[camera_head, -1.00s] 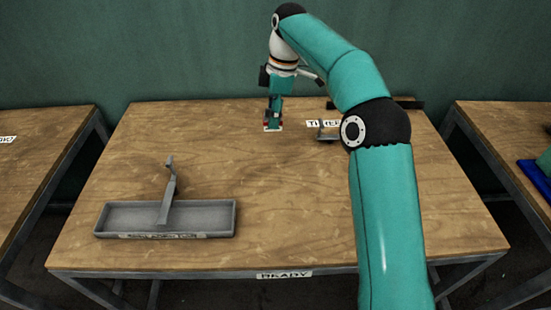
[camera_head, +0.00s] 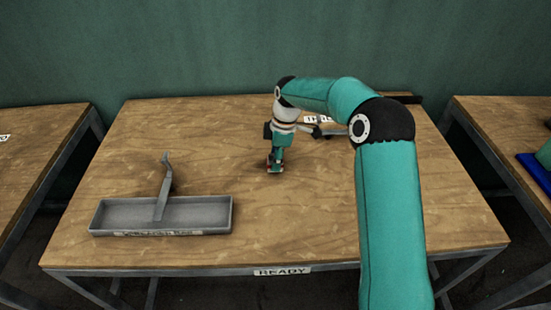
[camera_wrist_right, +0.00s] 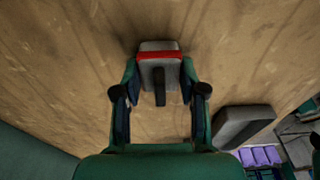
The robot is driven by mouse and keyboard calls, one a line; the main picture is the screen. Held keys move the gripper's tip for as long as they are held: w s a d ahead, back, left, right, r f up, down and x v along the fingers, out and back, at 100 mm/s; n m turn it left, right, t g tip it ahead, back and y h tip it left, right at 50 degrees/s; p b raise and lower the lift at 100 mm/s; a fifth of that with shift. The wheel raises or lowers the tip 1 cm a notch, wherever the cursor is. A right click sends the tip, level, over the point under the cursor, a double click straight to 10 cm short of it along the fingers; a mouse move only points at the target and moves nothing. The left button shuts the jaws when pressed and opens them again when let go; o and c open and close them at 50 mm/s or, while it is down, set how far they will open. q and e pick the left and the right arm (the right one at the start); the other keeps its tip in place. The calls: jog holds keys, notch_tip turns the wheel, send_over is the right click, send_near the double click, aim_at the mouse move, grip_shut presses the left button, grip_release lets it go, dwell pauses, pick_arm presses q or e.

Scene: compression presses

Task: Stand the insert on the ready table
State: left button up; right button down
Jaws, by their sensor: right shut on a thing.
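The ready table (camera_head: 360,225) is the wooden table in the middle, with a READY label on its front edge. My right gripper (camera_head: 275,163) is low over the middle of this table. In the right wrist view my right gripper (camera_wrist_right: 160,85) is shut on the insert (camera_wrist_right: 158,47), a grey block with a red band and a dark bar on it. In the head view only a small reddish part of it shows at the fingertips, close to the tabletop. I cannot tell whether it touches the wood. My left gripper is not in view.
A grey block (camera_wrist_right: 243,124) lies beside the gripper in the wrist view. A label (camera_head: 312,118) is at the back. Bare wood surrounds the gripper in front.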

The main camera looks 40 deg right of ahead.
jog(key=shift+f, duration=0.2)
jog(key=c, duration=0.7)
grip_release()
jog(key=shift+o, duration=0.2)
notch_tip(320, 180, up, 12)
jog(key=d, duration=0.1)
jog(key=shift+s+d, duration=0.25)
jog(key=shift+s, duration=0.2)
